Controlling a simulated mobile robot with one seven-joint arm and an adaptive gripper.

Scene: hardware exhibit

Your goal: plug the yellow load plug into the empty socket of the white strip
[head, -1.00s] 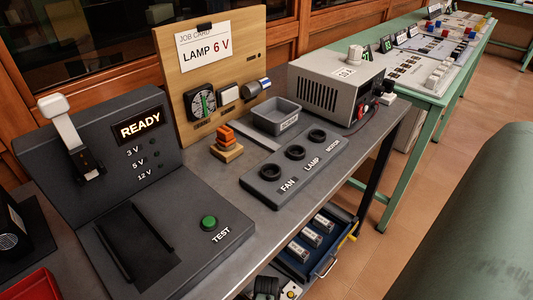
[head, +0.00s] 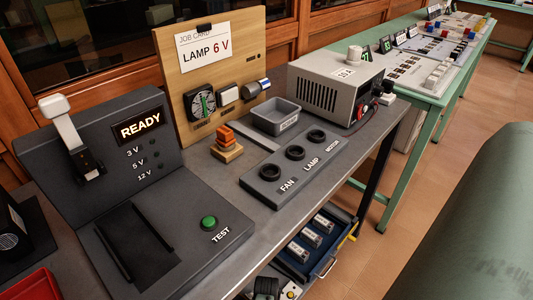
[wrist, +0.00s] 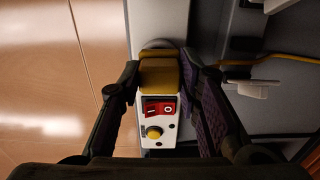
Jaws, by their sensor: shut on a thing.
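In the wrist view my gripper (wrist: 160,80) has its dark fingers on either side of a yellow block, the load plug (wrist: 160,73). The gripper is shut on it. Directly below the plug in the picture is the white strip (wrist: 143,125), with a red rocker switch, a round yellow knob and small dark holes. The plug overlaps the strip's upper end. I cannot tell whether it touches the strip or sits in a socket; the empty socket is not clearly seen. In the head view a small white piece with a yellow dot (head: 290,291) shows at the bottom edge, probably the strip.
A grey bench (head: 258,220) carries a tester, a FAN/LAMP/MOTOR panel (head: 265,174) and a power supply (head: 335,82). An open blue drawer (head: 330,262) juts out below its front edge. A yellow cable (wrist: 282,57) runs at the right in the wrist view. Floor lies at left there.

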